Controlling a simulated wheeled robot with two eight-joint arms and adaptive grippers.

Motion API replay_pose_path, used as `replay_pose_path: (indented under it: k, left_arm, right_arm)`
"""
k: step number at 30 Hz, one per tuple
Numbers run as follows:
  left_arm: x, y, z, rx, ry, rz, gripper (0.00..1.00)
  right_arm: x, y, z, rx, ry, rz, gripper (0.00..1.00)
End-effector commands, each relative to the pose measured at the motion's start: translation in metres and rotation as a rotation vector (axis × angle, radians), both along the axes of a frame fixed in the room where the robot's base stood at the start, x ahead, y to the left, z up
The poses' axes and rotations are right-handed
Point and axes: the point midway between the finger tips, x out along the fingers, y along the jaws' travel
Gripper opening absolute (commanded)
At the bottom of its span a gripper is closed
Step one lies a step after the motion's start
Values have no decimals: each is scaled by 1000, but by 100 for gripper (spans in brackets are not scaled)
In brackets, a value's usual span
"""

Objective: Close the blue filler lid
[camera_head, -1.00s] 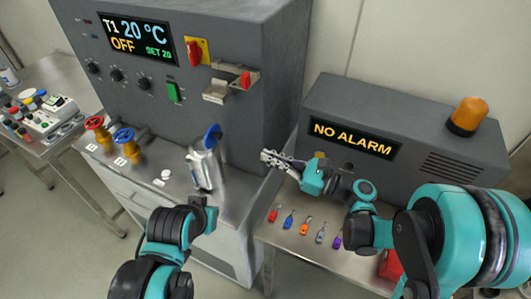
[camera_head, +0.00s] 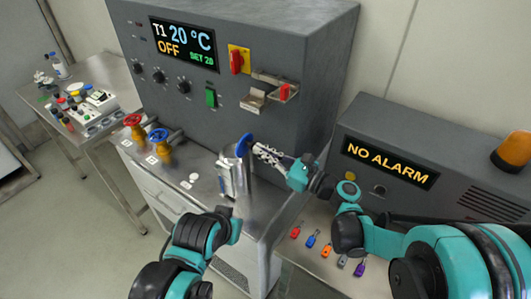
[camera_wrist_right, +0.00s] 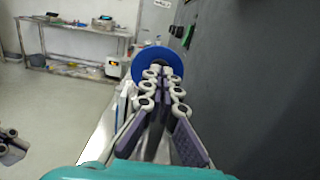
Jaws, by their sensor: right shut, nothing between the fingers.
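The blue filler lid (camera_head: 243,144) stands raised at the top of a metal cylinder (camera_head: 238,175) on the steel ledge in front of the grey reactor cabinet. My right gripper (camera_head: 258,149) is shut and empty, just right of the lid. In the right wrist view the lid (camera_wrist_right: 158,65) is a round blue disc behind the shut fingertips (camera_wrist_right: 162,70), which overlap it; I cannot tell whether they touch. My left arm comes in at the bottom, in front of the cylinder; its fingers cannot be made out.
Red (camera_head: 133,120) and blue (camera_head: 158,135) valve handwheels stand left of the cylinder. The cabinet (camera_head: 290,60) rises close behind my right gripper. Several coloured tags lie on the right bench, below the NO ALARM box (camera_head: 390,160).

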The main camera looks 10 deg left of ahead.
Motion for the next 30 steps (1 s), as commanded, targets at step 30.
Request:
replay_pose_path:
  k: [30]
  left_arm:
    - [0,0,44,0,0,0,0]
  right_arm:
    - [4,11,19,-190,68,0,0]
